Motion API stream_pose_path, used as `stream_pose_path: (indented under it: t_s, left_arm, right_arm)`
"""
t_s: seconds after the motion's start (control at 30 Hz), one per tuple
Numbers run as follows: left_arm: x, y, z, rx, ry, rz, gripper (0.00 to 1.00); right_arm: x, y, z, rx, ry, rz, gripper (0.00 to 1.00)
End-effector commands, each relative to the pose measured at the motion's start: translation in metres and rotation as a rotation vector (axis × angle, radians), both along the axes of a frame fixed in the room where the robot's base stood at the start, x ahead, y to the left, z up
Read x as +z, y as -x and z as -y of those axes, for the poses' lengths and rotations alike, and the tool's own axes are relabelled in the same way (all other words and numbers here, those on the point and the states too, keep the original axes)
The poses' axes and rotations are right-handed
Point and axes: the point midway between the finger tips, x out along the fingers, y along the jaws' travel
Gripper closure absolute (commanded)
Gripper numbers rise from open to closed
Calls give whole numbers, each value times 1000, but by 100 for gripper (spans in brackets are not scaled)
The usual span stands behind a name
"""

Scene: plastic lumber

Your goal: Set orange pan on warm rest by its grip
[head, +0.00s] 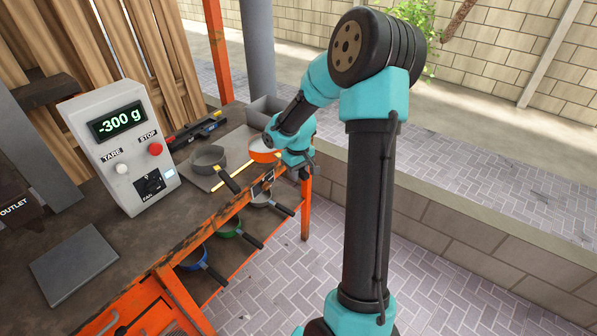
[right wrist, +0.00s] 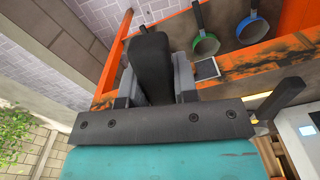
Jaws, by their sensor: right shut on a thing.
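The orange pan (head: 263,156) is at the right end of the workbench, at about bench-top height. My right gripper (head: 303,160) is at its right side. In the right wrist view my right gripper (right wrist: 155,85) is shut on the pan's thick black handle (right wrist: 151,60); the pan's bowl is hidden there. A flat grey plate with a yellow strip (head: 222,181) lies on the bench just left of the pan. I cannot tell for sure whether this is the warm rest, or whether the pan touches anything below. My left gripper is not in view.
A dark grey pan (head: 209,157) sits on the bench left of the orange one, its handle toward the front edge. A scale display (head: 125,140) reads -300 g. A bare grey plate (head: 75,263) lies at front left. Blue (head: 192,261) and green (head: 229,229) pans are below the bench top.

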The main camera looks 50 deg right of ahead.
Motion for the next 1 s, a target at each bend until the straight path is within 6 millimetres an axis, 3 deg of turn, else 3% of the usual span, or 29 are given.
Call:
stream_pose_path:
  t_s: [0.27,1.0]
  left_arm:
    - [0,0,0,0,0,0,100]
    - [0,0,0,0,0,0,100]
  right_arm:
    - [0,-10,2,0,1,2,100]
    - [-3,-61,15,-1,2,3,100]
